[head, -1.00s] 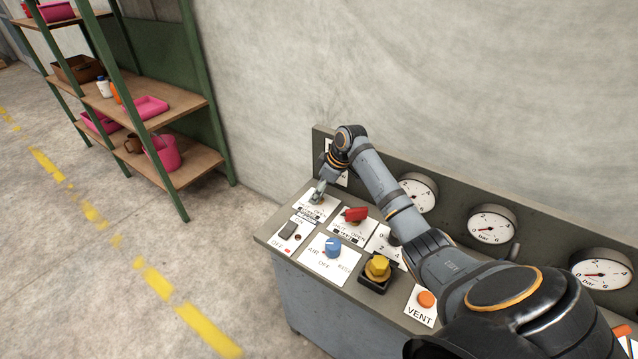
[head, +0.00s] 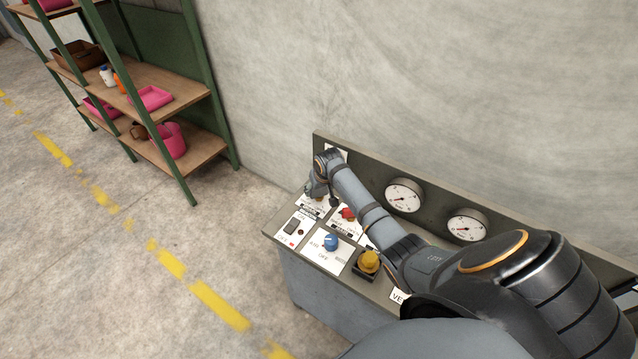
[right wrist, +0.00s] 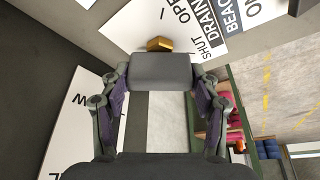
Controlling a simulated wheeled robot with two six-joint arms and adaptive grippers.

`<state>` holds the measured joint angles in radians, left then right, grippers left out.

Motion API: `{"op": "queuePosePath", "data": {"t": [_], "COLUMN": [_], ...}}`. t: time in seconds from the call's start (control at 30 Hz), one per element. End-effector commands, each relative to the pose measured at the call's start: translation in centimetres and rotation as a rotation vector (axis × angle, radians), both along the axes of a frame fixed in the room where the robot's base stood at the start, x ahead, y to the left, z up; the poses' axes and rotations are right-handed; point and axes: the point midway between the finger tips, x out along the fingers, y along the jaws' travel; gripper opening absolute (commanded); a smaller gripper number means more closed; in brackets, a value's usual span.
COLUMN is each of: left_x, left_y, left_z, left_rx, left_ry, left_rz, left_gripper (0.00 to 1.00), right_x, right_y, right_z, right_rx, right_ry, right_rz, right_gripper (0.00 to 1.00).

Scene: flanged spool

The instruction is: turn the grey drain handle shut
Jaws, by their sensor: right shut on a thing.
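The grey drain handle (right wrist: 160,72) shows in the right wrist view as a blunt grey block beside a brass hex nut (right wrist: 158,44). My right gripper (right wrist: 160,80) has one finger at each side of the handle and is shut on it. A white plate (right wrist: 205,35) behind it reads OPEN, SHUT and DRAIN. In the head view my right gripper (head: 315,190) is at the far left end of the panel, and my wrist hides most of the handle there. My left gripper is not in view.
The panel also carries a red handle (head: 347,213), a blue knob (head: 331,242), a yellow knob (head: 369,261) and a rocker switch (head: 292,227), close together. Gauges (head: 404,195) line its back board. A shelf rack (head: 150,100) stands left; the floor between is clear.

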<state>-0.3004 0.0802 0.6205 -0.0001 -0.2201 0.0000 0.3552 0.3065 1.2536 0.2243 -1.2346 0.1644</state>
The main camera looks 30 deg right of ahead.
Motion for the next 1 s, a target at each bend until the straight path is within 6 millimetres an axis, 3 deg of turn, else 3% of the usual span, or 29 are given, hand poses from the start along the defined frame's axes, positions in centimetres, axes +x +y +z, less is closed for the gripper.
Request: {"op": "queuePosePath", "data": {"t": [0.3,0.87,0.9,1.0], "left_x": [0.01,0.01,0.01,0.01], "left_y": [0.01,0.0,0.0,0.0], "left_z": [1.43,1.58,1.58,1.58], "left_rx": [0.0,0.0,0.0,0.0], "left_ry": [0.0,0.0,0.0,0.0], "left_rz": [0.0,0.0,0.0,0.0], "left_gripper": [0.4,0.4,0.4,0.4], "right_x": [0.02,0.01,0.01,0.01], "right_y": [0.04,0.0,0.01,0.0], "right_z": [0.11,-0.03,-0.03,-0.03], "right_rx": [0.001,0.001,0.001,0.001], "right_ry": [0.0,0.001,0.001,0.001], "right_rz": [-0.127,-0.16,-0.16,-0.16], "right_gripper": [0.31,0.31,0.63,0.77]}}
